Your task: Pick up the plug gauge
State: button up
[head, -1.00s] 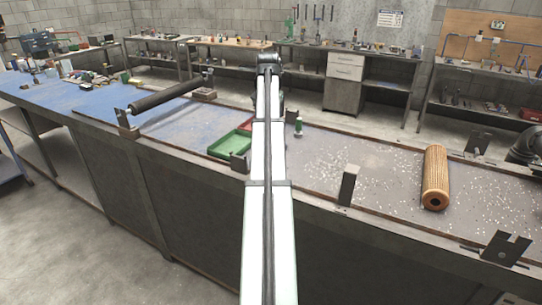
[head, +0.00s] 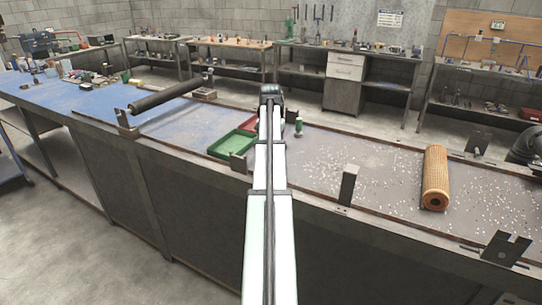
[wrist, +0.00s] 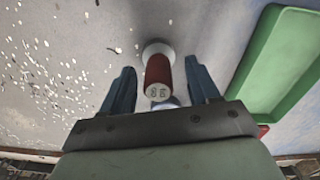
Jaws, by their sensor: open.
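In the wrist view, the plug gauge (wrist: 158,75) has a dark red round handle, a marked pale end face towards the camera and a silvery part beyond it. The two blue fingers of my gripper (wrist: 159,68) are open, one on each side of it, with gaps visible on both sides. The fingers do not show in the head view. There, a small green and pale upright piece (head: 298,127) stands just right of my arm; I cannot tell whether it is the gauge.
A green tray (wrist: 278,62) lies right of the gripper in the wrist view, and left of my arm in the head view. Pale chips (wrist: 45,70) litter the bench top. An orange mesh tube (head: 435,178) lies farther right. A dark roller (head: 165,96) spans stands at left.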

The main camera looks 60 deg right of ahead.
jog(key=shift+d+f, duration=0.1)
jog(key=shift+f, duration=1.4)
jog(key=shift+c, duration=0.3)
jog(key=c, duration=0.9)
jog(key=shift+r, duration=0.1)
